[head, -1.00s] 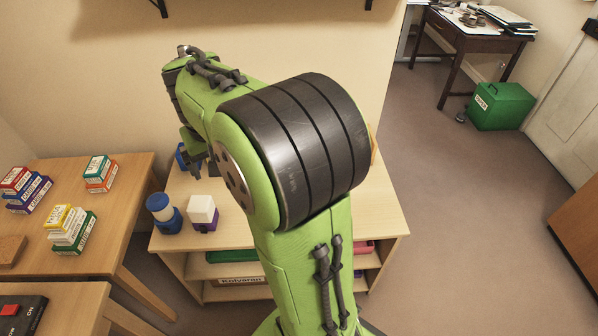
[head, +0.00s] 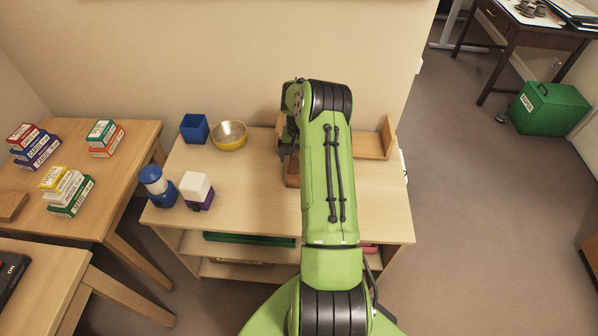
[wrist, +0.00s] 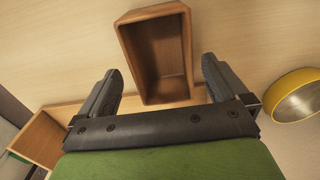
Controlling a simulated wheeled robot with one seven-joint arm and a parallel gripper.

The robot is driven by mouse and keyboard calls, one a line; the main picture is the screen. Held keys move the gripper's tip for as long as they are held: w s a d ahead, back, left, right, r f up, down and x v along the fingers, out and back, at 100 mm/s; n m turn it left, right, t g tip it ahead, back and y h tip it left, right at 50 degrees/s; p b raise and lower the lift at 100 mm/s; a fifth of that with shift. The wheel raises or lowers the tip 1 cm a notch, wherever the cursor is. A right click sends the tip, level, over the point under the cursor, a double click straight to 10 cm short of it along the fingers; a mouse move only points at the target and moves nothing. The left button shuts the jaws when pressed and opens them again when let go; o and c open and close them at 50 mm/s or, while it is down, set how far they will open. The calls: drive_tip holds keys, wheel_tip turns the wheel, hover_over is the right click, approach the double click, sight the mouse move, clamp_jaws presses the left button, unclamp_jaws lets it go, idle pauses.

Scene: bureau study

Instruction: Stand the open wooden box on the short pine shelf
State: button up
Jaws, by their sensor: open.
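The open wooden box (wrist: 122,48) is brown and open-topped. In the wrist view it lies between and beyond the fingertips of my gripper (wrist: 162,74), with its hollow facing the camera. The fingers are spread wide with a gap on each side of the box. In the head view only a bit of the box (head: 292,172) shows, left of my arm, which hides the rest. The short pine shelf (head: 372,146), a low board with an upright end, stands by the wall. Its near end (wrist: 45,140) is at lower left in the wrist view.
These stand on a pale low unit (head: 245,195). Game boxes (head: 68,190) lie on the left table. The unit's right front is clear.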

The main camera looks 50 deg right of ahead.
sight(298, 168)
wheel_tip(298, 168, down, 6)
drive_tip(key=shift+w+r+b, duration=0.1)
drive_tip(key=shift+b, duration=0.9)
drive_tip(key=shift+r, duration=0.1)
